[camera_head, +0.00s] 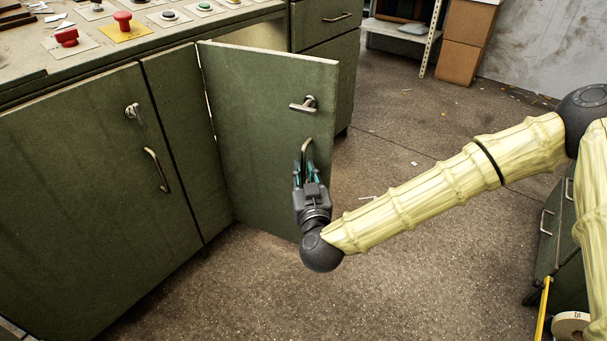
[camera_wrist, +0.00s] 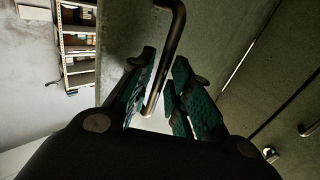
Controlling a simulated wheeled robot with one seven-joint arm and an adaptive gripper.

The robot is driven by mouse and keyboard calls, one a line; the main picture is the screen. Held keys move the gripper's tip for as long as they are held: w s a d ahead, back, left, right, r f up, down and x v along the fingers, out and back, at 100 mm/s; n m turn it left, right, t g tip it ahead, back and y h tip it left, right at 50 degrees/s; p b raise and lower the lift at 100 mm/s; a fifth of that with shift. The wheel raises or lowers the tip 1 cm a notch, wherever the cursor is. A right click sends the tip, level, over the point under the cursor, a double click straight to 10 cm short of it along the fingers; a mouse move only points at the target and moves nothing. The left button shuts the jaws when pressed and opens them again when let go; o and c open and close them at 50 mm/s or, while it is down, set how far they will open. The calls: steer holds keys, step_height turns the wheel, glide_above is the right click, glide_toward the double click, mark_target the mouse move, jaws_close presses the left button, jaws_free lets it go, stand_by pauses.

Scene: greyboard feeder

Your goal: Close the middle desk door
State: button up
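The middle desk door (camera_head: 260,120) is a green panel that stands swung open from the desk, with its opening visible behind its top edge. It carries a turn latch (camera_head: 308,104) and, below, a curved metal handle (camera_head: 307,146). My gripper (camera_head: 303,163) is at the lower part of this handle. In the wrist view the handle (camera_wrist: 172,38) passes down between the teal-padded fingers of my gripper (camera_wrist: 164,60). The fingers are apart, one on each side of the bar, with a gap still showing. The handle's lower end is partly hidden by the fingers.
A closed left door (camera_head: 80,190) with its own handle is beside it. Drawers (camera_head: 325,25) stand behind the open door. Buttons sit on the desktop (camera_head: 110,50). The floor (camera_head: 240,290) in front is clear. A shelf (camera_head: 395,27) and boxes (camera_head: 465,40) are farther back.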

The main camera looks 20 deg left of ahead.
steer(key=shift+x, duration=0.85)
jaws_close()
